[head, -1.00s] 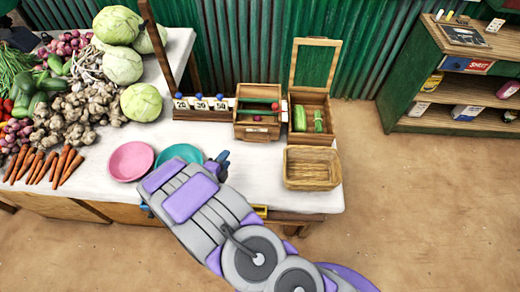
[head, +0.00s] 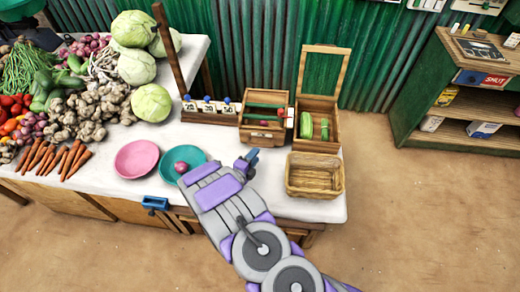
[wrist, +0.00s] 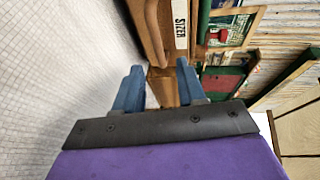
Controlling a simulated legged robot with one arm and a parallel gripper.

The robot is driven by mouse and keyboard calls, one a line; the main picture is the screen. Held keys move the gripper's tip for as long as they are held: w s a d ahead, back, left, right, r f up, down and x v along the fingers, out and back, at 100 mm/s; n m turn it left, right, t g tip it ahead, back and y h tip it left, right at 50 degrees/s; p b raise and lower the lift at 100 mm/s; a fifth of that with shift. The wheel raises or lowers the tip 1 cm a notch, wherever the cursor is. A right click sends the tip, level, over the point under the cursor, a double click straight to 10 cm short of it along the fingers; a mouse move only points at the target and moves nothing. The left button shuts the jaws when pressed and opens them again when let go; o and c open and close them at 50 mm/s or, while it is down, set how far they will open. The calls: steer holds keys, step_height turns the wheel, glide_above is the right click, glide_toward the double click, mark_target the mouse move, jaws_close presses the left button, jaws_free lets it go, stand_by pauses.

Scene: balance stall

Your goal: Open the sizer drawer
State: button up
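The sizer (head: 265,108) is a wooden box on the table with a green and red inside. Its drawer front (head: 261,135) faces me and looks shut. In the wrist view a white label reading SIZER (wrist: 180,24) sits beside a curved brown wooden handle (wrist: 154,32). My gripper (head: 249,157) is just in front of the box, over the white cloth. In the wrist view its two blue fingers (wrist: 158,70) are apart, with brown wood showing beyond the gap. I cannot tell whether they touch the handle.
A wicker basket (head: 315,190) and an open wooden box (head: 318,145) with green vegetables stand right of the sizer. A teal bowl (head: 170,177) holding a red onion and a pink bowl (head: 135,158) are to the left. A number rack (head: 207,117) stands beside the sizer.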

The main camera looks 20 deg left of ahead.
steer(key=w, duration=0.2)
steer(key=w+f, duration=0.1)
steer(key=w+a+f+b, duration=0.1)
steer(key=w, duration=0.1)
steer(key=shift+w+a, duration=0.1)
steer(key=shift+w, duration=0.4)
steer(key=shift+d+r, duration=0.3)
steer(key=shift+d, duration=0.55)
steer(key=shift+c, duration=0.6)
steer(key=shift+a+f, duration=0.1)
steer(key=shift+a, duration=0.5)
steer(key=c, duration=0.6)
steer(key=shift+d, duration=0.2)
jaws_close()
steer(key=shift+d+f, duration=0.1)
